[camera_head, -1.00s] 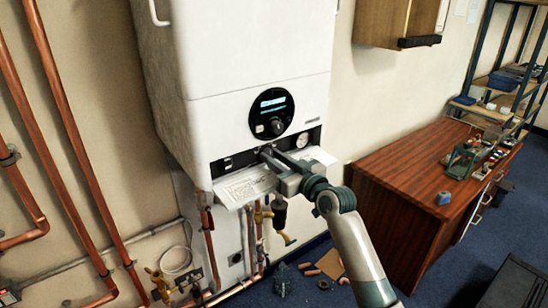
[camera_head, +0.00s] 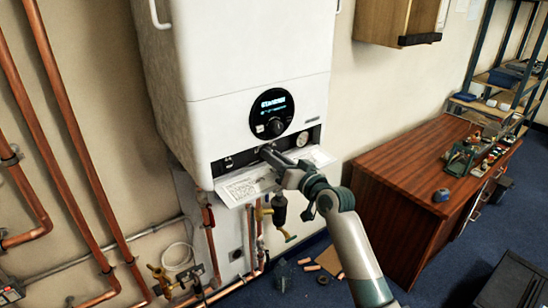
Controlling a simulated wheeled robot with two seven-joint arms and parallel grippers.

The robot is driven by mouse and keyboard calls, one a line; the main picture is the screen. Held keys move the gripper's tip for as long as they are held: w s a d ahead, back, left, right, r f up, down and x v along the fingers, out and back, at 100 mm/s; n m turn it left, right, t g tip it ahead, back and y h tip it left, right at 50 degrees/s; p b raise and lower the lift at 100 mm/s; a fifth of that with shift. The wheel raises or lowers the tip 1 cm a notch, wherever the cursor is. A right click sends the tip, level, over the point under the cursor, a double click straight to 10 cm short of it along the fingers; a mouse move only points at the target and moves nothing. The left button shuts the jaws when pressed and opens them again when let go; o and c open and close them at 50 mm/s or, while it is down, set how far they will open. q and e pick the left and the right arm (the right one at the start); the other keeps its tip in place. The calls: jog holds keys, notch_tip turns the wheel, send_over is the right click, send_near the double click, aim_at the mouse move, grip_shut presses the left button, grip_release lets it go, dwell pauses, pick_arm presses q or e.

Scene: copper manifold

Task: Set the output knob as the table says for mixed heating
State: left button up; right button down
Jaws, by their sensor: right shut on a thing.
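The white boiler (camera_head: 240,60) hangs on the wall. Its round black display dial (camera_head: 272,113) is lit with text too small to read surely, and a dark round knob sits low on the dial. Below it is a dark control strip (camera_head: 228,161) with a small gauge (camera_head: 302,139) at its right. My right gripper (camera_head: 268,152) is at the middle of this strip, shut on a control there; its fingers hide that control. A white printed flap (camera_head: 245,187) sticks out below the strip, partly behind the gripper; its print is unreadable. My left gripper is not in view.
Copper pipes (camera_head: 62,100) run down the left wall. Valves and a yellow-handled tap (camera_head: 283,227) hang below the boiler. A wooden desk (camera_head: 410,168) with small parts stands at the right. Loose pieces lie on the blue floor.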

jog(key=shift+r, duration=0.1)
jog(key=c, duration=1.5)
grip_release()
jog(key=shift+s+d, duration=0.1)
jog(key=shift+s, duration=0.05)
jog(key=shift+s+d+b, duration=0.3)
jog(key=shift+s+d, duration=0.1)
jog(key=shift+s, duration=0.05)
jog(key=b+v, duration=0.5)
jog(key=v, duration=1.1)
jog(key=shift+a, duration=0.1)
